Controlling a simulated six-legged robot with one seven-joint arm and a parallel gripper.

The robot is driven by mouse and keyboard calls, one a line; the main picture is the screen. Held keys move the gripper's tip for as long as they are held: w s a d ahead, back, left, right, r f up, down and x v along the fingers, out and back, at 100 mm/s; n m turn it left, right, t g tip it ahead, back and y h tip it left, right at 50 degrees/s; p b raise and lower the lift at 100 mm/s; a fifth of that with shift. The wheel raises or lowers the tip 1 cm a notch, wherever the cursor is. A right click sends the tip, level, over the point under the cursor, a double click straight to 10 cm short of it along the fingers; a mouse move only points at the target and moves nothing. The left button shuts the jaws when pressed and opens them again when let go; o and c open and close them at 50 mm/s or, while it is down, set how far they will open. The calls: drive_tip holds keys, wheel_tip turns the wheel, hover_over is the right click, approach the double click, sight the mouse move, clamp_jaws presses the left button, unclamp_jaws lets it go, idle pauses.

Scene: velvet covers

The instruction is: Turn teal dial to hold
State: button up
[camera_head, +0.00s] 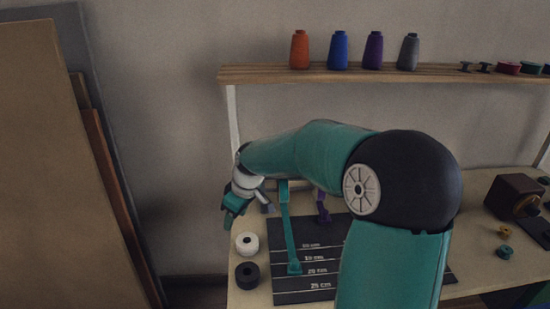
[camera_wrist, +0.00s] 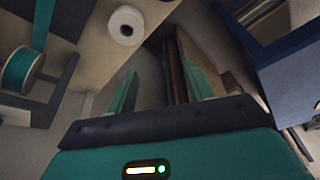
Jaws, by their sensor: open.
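I cannot make out a teal dial for certain in either view. My gripper (camera_head: 230,215) hangs at the left end of the worktable in the head view, beyond the white spool. In the wrist view my gripper (camera_wrist: 158,60) has its two teal fingers apart, with nothing between them. A teal strip (camera_head: 289,230) with a wider end lies over the dark measuring mat (camera_head: 310,292), right of my gripper. A teal spool (camera_wrist: 20,70) in a dark holder shows at the left of the wrist view. My arm hides the middle of the table.
A white spool (camera_head: 247,243) and a black spool (camera_head: 247,274) stand on the table's left edge. A shelf (camera_head: 260,75) holds several thread cones. A dark brown box (camera_head: 513,196) stands at right. Tall boards (camera_head: 65,180) lean at left.

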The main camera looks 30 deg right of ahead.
drive_tip(key=w+d+t+y, duration=0.4)
drive_tip(key=w+d, duration=0.3)
drive_tip(key=d, duration=0.7)
drive_tip(key=s+d+r+t, duration=0.1)
drive_tip(key=d+r+t, duration=0.2)
drive_tip(key=d, duration=0.6)
drive_tip(key=s+d+r+t, duration=0.1)
drive_tip(key=d+r+t, duration=0.15)
drive_tip(key=d, duration=0.55)
drive_tip(key=shift+m+g, duration=0.25)
drive_tip(key=shift+m, duration=0.15)
drive_tip(key=x, duration=1.3)
drive_tip(key=shift+w+d+r, duration=0.1)
drive_tip(key=shift+w+d, duration=0.1)
drive_tip(key=shift+w, duration=0.25)
drive_tip(key=shift+c, duration=0.2)
drive_tip(key=c, duration=0.9)
